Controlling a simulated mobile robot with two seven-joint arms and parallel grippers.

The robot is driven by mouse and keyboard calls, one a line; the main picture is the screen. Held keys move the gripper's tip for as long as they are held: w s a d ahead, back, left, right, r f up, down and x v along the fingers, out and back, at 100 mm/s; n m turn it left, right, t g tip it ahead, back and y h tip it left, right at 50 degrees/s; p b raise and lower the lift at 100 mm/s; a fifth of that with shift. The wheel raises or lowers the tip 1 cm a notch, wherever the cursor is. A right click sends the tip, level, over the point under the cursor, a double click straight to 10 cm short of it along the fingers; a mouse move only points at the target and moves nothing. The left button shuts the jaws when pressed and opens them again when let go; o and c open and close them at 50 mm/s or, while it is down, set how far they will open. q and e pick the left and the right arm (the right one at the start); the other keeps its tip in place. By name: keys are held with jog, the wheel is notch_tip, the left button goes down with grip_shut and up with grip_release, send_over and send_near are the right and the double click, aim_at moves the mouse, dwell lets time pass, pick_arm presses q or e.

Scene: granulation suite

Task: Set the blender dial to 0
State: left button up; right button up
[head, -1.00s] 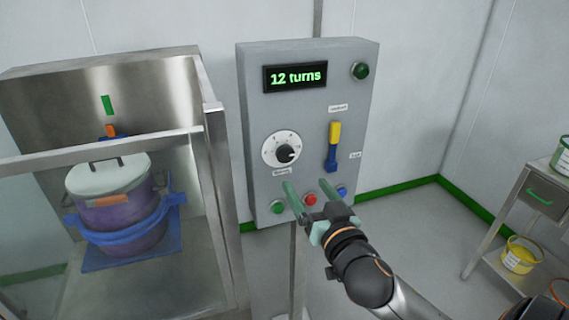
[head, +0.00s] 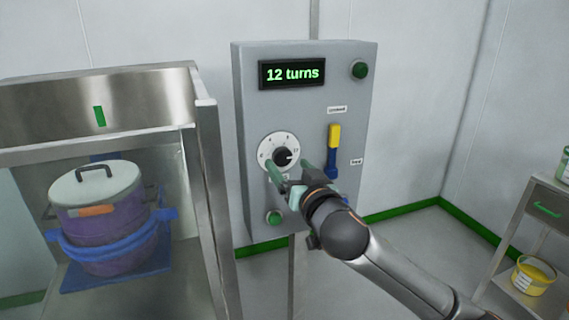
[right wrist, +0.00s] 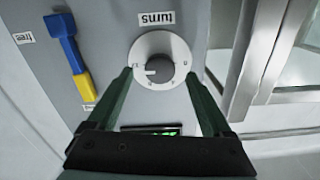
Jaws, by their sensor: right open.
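The blender dial is a black knob (head: 283,157) on a white numbered disc, on the front of a grey control box (head: 255,115). In the head view its white mark points to the right. The green display (head: 293,73) above reads "12 turns". My right gripper (head: 289,168) is open, with its two green fingers around the lower part of the dial. In the right wrist view, which is upside down, the knob (right wrist: 159,71) lies between the fingertips (right wrist: 158,76); I cannot tell whether they touch it. My left gripper is not in view.
A yellow-and-blue lever (head: 333,150) is right of the dial. A green button (head: 274,217) is below and a green lamp (head: 360,69) above. A steel-framed enclosure (head: 208,190) with a purple lidded vessel (head: 100,215) stands left. A cart with a yellow tub (head: 533,275) is right.

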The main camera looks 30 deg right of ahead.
aim_at(284, 159)
jog(key=shift+x, duration=1.2)
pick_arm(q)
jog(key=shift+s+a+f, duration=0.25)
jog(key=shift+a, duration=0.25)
pick_arm(e)
jog(key=shift+w+d, duration=0.1)
jog(key=shift+w, duration=0.45)
jog(key=shift+c, duration=0.2)
grip_shut()
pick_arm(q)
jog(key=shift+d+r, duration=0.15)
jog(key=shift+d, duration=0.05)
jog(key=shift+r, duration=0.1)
